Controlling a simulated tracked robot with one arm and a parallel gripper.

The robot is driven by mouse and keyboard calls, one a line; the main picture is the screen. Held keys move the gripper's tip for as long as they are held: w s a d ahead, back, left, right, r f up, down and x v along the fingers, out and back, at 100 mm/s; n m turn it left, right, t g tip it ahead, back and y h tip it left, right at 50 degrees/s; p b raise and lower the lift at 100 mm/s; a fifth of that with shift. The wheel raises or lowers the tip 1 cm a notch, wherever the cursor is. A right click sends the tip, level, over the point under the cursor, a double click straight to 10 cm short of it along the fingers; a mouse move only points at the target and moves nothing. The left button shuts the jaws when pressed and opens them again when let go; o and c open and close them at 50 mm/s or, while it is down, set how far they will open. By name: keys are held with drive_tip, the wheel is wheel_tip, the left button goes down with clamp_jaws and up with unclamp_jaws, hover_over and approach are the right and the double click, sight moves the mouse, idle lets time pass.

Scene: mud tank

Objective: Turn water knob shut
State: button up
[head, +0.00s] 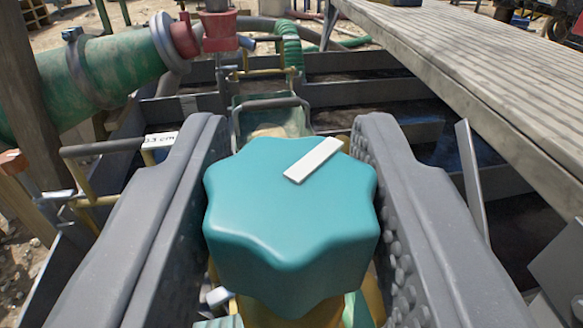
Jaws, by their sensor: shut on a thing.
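The water knob (285,225) is a teal, lobed knob in the middle of the head view. A white marker strip (314,160) on its top slants from lower left to upper right. My gripper (285,140) has one dark grey finger on each side of the knob and is shut on it. The right finger's bumpy inner face shows beside the knob. The knob hides most of its stem, and a brass-coloured part shows below it.
A large green pipe (85,85) with a red fitting (218,25) lies at upper left. A grey wooden plank walkway (480,70) runs along the right. Dark tank dividers (365,95) lie behind the knob. A metal handle bar (115,147) stands left of my left finger.

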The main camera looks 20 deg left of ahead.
drive_tip(key=m+h, duration=0.1)
drive_tip(key=h+p, duration=0.1)
drive_tip(key=m+h+p, duration=0.1)
drive_tip(key=h, duration=0.1)
drive_tip(key=shift+r+m+t, duration=0.25)
drive_tip(key=shift+m+t, duration=0.05)
drive_tip(key=shift+t, duration=0.1)
drive_tip(key=shift+w+f+m+h+p, duration=0.1)
drive_tip(key=shift+m+h+p, duration=0.25)
drive_tip(key=shift+m+h, duration=0.8)
drive_tip(key=shift+f+m+h+p, duration=0.1)
drive_tip(key=shift+m+h+p, duration=0.4)
drive_tip(key=shift+h, duration=1.15)
drive_tip(key=shift+d+m+h, duration=0.1)
drive_tip(key=shift+m+h, duration=0.2)
drive_tip(key=shift+m, duration=0.05)
drive_tip(key=o, duration=1)
drive_tip(key=shift+c, duration=0.2)
